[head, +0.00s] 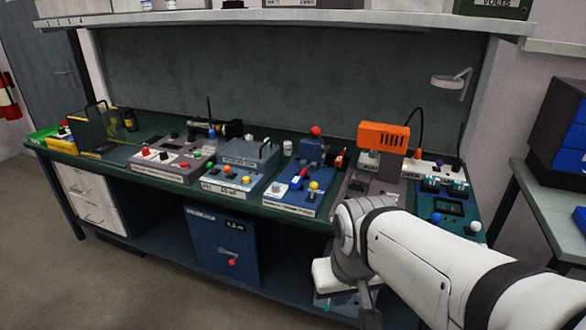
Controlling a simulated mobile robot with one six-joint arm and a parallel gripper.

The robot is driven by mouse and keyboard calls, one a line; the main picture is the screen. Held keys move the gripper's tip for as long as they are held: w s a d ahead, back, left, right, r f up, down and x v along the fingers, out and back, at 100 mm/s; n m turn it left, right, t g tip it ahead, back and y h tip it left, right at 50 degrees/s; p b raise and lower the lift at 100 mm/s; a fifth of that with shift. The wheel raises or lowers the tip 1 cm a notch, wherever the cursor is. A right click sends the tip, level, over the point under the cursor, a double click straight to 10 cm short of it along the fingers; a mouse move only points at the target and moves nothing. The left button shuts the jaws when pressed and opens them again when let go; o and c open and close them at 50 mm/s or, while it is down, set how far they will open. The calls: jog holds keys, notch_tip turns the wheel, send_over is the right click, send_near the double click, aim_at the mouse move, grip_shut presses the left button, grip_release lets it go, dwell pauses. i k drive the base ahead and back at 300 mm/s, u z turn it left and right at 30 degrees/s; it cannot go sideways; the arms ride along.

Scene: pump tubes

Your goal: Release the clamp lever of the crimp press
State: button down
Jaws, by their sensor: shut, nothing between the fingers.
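A blue press-like machine (309,152) stands right of the middle of the bench and looks like the crimp press, though its label is too small to read. A red ball knob (316,131) tops it. A small red handle (339,158) shows at its right side. I cannot tell which of these is the clamp lever, nor its position. My gripper (370,312) is at the bottom right, low in front of the bench and well apart from the press.
An orange-headed machine (384,137) stands right of the press. A blue-grey box unit (240,166) and a grey panel with red knobs (168,158) are to its left. A shelf (290,17) runs above the bench. A blue cabinet (221,245) is below.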

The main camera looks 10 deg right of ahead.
aim_at(314, 186)
jog(key=i, duration=0.95)
